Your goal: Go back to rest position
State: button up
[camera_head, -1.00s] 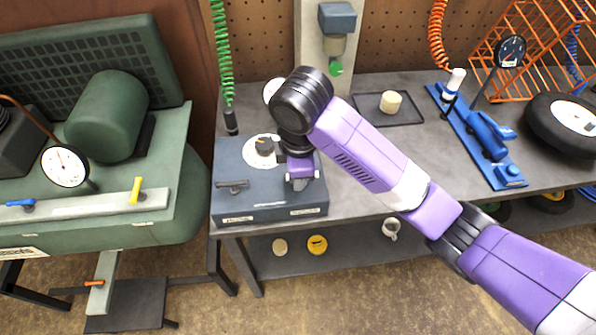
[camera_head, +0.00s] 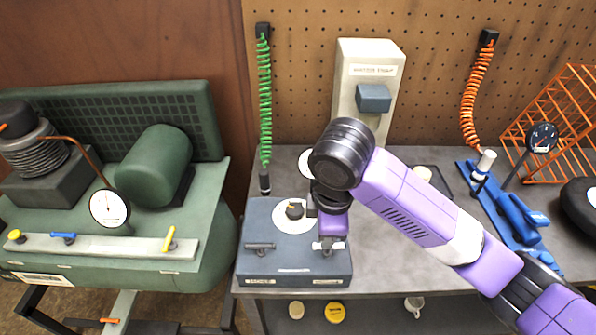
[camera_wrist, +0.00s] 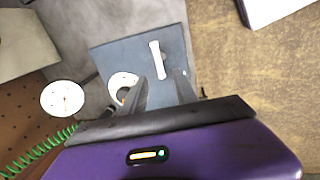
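My purple arm reaches in from the lower right in the head view. My gripper (camera_wrist: 163,85) is above the grey-blue control box (camera_head: 297,270) on the bench. In the wrist view its two dark fingers stand apart with a gap and nothing between them. The box carries a round white dial with a black knob (camera_head: 294,210), a dark handle (camera_head: 260,246) at left, and a light bar (camera_wrist: 158,60) that lies just beyond the fingertips in the wrist view. In the head view my wrist hides part of the box's right side.
A green compressor with a pressure gauge (camera_head: 109,208) stands at left. A green coiled hose (camera_head: 265,100) and an orange one (camera_head: 475,88) hang on the pegboard. A blue lift (camera_head: 515,215), an orange rack (camera_head: 560,125) and a black wheel (camera_head: 580,205) occupy the right.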

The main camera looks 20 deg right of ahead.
jog(key=w+a+r+m+t+y, duration=0.3)
jog(key=w+a+r+t+y, duration=0.35)
jog(key=w+a+r, duration=0.4)
notch_tip(320, 180, up, 8)
jog(key=s+a+m+t+y, duration=0.1)
jog(key=s+m+t+y, duration=0.15)
jog(key=m+t, duration=0.5)
jog(key=s+d+f+m+t+h, duration=0.2)
jog(key=s+d+f+m+h, duration=0.25)
jog(key=s, duration=0.45)
jog(key=s+d+f+m+t+h, duration=0.2)
jog(key=s+d+f+m+h, duration=0.15)
jog(key=s+d+h, duration=0.4)
jog(key=s+f+n+g+y, duration=0.1)
jog(key=s+f, duration=0.2)
jog(key=s, duration=0.5)
jog(key=s+d+f+n+g+y, duration=0.1)
jog(key=s+f, duration=0.3)
jog(key=s, duration=0.4)
jog(key=s+f+n+g+y, duration=0.1)
jog(key=s+f+n+g, duration=0.1)
jog(key=s, duration=0.7)
jog(key=shift+d+f+g+y, duration=0.15)
jog(key=shift+f+g+y, duration=0.35)
jog(key=shift+f, duration=0.45)
